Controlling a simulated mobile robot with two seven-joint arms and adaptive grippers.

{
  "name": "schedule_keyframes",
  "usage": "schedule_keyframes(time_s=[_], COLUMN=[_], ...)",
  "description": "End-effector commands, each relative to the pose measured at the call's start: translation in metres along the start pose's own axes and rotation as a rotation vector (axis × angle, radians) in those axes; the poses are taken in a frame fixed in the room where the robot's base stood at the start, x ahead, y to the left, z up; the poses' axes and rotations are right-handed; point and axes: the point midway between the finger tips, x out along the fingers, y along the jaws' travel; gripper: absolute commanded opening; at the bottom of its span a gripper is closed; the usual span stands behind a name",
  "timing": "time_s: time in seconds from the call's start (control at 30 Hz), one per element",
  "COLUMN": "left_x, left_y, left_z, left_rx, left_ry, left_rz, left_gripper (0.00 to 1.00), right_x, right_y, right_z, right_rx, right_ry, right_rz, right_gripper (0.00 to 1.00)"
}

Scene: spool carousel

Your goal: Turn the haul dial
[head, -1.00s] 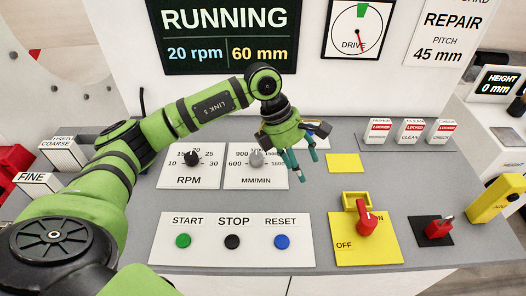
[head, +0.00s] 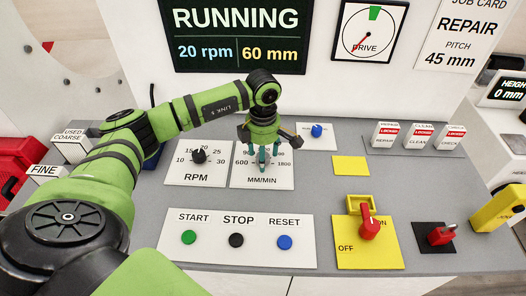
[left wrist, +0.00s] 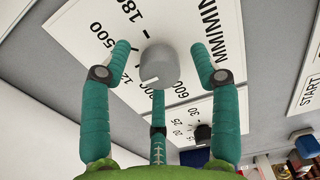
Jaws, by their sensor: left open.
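The haul dial is a grey knob (left wrist: 160,66) on a white card marked MM/MIN (head: 277,182), with a scale around it. In the head view the knob is largely hidden by my left gripper (head: 263,162), which hangs over it pointing down. In the left wrist view the knob sits between the teal fingers of my gripper (left wrist: 165,75), one finger on each side and a third below. The fingers are spread, with gaps to the knob visible on both sides. Whether the third finger touches it I cannot tell. My right gripper is not in view.
The black RPM dial (head: 199,156) stands just left. A blue knob (head: 317,131) sits behind, to the right. START (head: 188,237), STOP (head: 236,240) and RESET (head: 284,242) buttons lie in front. A red switch (head: 369,226) is at right. The screen (head: 238,35) reads RUNNING, 60 mm.

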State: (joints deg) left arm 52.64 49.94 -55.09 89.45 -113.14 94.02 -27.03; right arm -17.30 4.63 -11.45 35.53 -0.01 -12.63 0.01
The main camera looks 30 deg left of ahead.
Motion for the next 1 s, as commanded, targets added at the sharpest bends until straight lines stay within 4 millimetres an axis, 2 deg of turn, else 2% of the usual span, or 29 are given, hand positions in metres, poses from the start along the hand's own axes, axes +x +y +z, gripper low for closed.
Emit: schedule_keyframes(time_s=[0.13, 0.17, 0.2, 0.27, 0.3, 0.67, 1.0], left_x=[0.001, 0.000, 0.000, 0.000, 0.000, 0.002, 0.004], left_y=[0.000, 0.000, 0.000, 0.000, 0.000, -0.001, -0.001], left_z=[0.000, 0.000, 0.000, 0.000, 0.000, 0.000, 0.000], left_rx=[0.000, 0.000, 0.000, 0.000, 0.000, -0.028, -0.234], left_ry=[0.000, 0.000, 0.000, 0.000, 0.000, 0.000, 0.001], left_rz=[-0.001, -0.001, -0.001, -0.001, -0.001, -0.002, -0.003], left_gripper=[0.62, 0.54, 0.38, 0.14, 0.06, 0.06, 0.06], right_x=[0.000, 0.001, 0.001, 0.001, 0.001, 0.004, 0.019], right_y=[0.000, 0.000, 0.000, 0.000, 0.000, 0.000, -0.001], right_z=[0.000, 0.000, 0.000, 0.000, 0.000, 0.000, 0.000], right_rx=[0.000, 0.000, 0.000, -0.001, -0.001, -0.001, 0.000], right_ry=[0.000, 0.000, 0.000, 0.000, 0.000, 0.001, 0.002], right_rz=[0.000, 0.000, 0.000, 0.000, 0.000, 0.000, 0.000], right_gripper=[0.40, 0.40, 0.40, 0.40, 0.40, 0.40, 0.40])
